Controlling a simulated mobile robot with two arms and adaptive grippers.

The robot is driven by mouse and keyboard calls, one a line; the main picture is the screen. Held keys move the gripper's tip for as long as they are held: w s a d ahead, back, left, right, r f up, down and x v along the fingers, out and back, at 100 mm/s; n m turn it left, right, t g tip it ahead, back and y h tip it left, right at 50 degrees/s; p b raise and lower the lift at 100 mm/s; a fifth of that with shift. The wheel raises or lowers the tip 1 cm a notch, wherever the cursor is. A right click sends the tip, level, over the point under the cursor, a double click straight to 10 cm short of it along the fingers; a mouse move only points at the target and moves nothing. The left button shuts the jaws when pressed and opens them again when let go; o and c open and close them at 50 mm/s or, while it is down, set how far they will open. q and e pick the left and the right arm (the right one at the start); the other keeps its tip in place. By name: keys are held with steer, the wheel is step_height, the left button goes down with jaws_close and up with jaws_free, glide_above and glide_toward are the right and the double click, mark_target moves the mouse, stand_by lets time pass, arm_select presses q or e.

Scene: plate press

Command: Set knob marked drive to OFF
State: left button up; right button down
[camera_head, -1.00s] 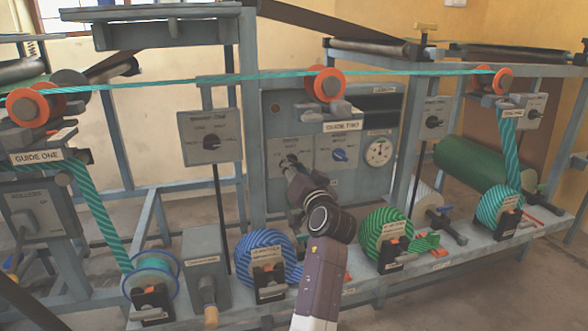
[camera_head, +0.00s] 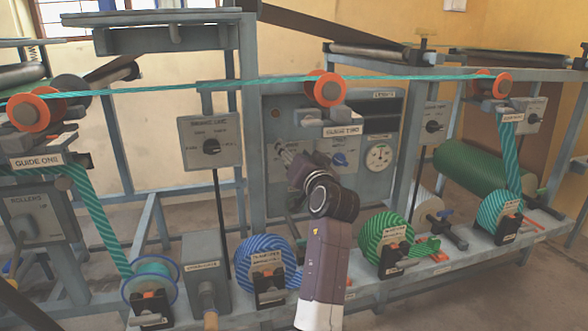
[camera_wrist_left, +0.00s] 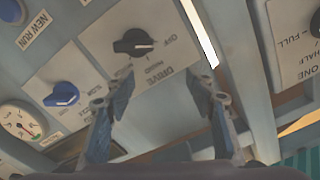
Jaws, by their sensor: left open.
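The black knob (camera_wrist_left: 135,42) marked DRIVE sits on a pale plate (camera_wrist_left: 150,85) with OFF and another label, seen at a slant in the left wrist view. A white mark shows at the knob's right end there; I cannot tell exactly which label it points to. My left gripper (camera_wrist_left: 158,100) is open, its two fingers apart with nothing between them. The knob lies above the fingertips in that view, apart from them. In the head view my left gripper (camera_head: 287,155) is in front of the grey control panel (camera_head: 278,110) and hides the knob.
A blue knob (camera_wrist_left: 62,94) and a round gauge (camera_wrist_left: 22,122) sit beside the drive plate. In the head view, the guide two roller (camera_head: 326,88) and its bracket jut out above the arm. A teal web (camera_head: 220,84) crosses above; striped rolls (camera_head: 268,262) line the shelf below.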

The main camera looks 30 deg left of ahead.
arm_select(q)
step_height(320, 180, up, 4)
steer(key=shift+r, duration=0.15)
stand_by(0.6)
